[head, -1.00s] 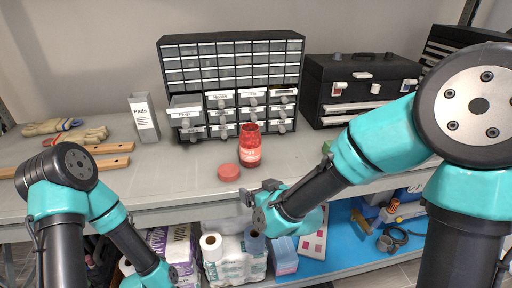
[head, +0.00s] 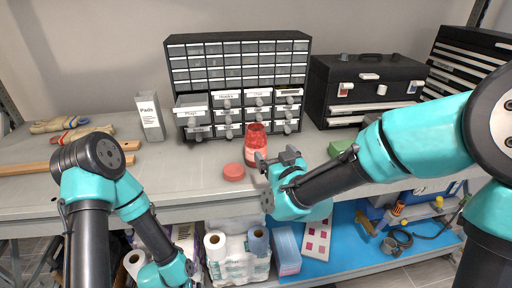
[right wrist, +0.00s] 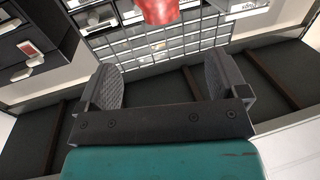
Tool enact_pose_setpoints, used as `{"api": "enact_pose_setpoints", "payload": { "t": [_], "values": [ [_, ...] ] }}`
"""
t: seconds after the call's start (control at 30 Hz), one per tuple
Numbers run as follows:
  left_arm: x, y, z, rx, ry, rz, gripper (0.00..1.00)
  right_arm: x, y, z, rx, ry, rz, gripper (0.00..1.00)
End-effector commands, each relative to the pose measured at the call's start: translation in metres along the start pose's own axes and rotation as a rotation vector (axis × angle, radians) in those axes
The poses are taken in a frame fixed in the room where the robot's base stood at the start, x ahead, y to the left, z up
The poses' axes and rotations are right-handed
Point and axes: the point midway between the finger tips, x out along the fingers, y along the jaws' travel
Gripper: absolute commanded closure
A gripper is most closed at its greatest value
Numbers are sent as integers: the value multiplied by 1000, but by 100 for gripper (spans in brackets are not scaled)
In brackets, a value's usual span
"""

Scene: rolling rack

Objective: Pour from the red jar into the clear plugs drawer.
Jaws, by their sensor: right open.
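The red jar (head: 254,143) stands upright and open on the bench in front of the small-drawer cabinet, with red contents inside. Its red lid (head: 234,172) lies flat to its left. The clear plugs drawer (head: 191,112), labelled "Plugs", is pulled out at the cabinet's left. My right gripper (head: 277,158) is open and empty, close in front of the jar and slightly right, overlapping its lower right side. In the right wrist view the jar (right wrist: 158,10) shows at the top edge, beyond the open fingers (right wrist: 164,82). My left arm hangs low at left; its gripper is out of view.
The drawer cabinet (head: 238,62) stands behind the jar. A grey "Pads" holder (head: 150,118) stands left of it; a black toolbox (head: 365,72) stands right. A green item (head: 342,147) lies near my right forearm. Gloves (head: 60,125) lie far left. Bench front is mostly clear.

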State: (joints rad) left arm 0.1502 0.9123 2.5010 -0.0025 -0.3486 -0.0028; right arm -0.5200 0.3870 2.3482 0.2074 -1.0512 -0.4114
Motion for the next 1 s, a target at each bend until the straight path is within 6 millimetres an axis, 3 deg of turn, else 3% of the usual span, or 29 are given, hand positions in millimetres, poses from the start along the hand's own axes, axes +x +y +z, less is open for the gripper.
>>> {"api": "enact_pose_setpoints", "payload": {
  "t": [0.5, 0.67, 1.0],
  "values": [
    [0, 0, 0, 0, 0, 0, 0, 86, 0, 0, 0, 0, 0, 8],
    [0, 0, 0, 0, 0, 0, 0, 97, 0, 0, 0, -1, 0, 8],
    [0, 0, 0, 0, 0, 0, 0, 98, 0, 0, 0, 0, 0, 8]
  ]
}}
